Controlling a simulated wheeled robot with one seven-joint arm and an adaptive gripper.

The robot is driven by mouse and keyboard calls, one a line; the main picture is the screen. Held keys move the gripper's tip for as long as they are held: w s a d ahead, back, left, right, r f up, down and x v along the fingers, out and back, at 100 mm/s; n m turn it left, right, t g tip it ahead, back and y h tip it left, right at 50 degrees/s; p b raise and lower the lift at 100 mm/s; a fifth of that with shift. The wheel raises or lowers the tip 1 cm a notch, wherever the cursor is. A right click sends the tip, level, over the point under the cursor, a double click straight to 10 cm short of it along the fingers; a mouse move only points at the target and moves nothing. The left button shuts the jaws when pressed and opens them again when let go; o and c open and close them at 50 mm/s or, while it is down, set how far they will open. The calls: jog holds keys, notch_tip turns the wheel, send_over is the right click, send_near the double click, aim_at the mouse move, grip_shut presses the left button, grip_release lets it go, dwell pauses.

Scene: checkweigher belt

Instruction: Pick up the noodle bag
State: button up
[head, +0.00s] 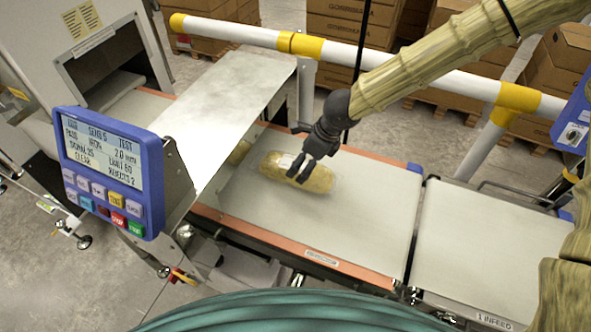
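The noodle bag (318,180) is a long yellowish pack with a pale label, lying flat on the grey belt (365,215) beside the metal cover. My gripper (297,178) is dark and points down over the bag's middle. Its fingertips overlap the bag in the picture and hide part of its label. The bag appears to rest on the belt. I cannot tell whether the fingers touch it or grip it.
A sloping metal cover (225,95) stands left of the bag, with a yellowish shape (239,152) partly hidden at its edge. A blue control panel (108,170) is in front left. A white and yellow rail (390,72) runs behind. The belt right of the bag is clear.

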jog(key=shift+w+a+f, duration=0.1)
jog(key=shift+a+f, duration=0.05)
jog(key=shift+f, duration=0.05)
jog(key=shift+s+a+f, duration=0.5)
jog(key=shift+a+f, duration=0.15)
jog(key=shift+w+a+f, duration=0.15)
jog(key=shift+w+f, duration=0.15)
jog(key=shift+f, duration=0.35)
jog(key=shift+w+a+f, duration=0.15)
jog(key=shift+w+f, duration=0.15)
jog(key=shift+f, duration=0.3)
jog(key=shift+s+r, duration=0.2)
jog(key=shift+s, duration=0.05)
jog(key=shift+c, duration=0.2)
jog(key=shift+w+f, duration=0.15)
jog(key=c, duration=1.5)
jog(key=shift+r+p, duration=0.25)
jog(key=shift+p, duration=0.05)
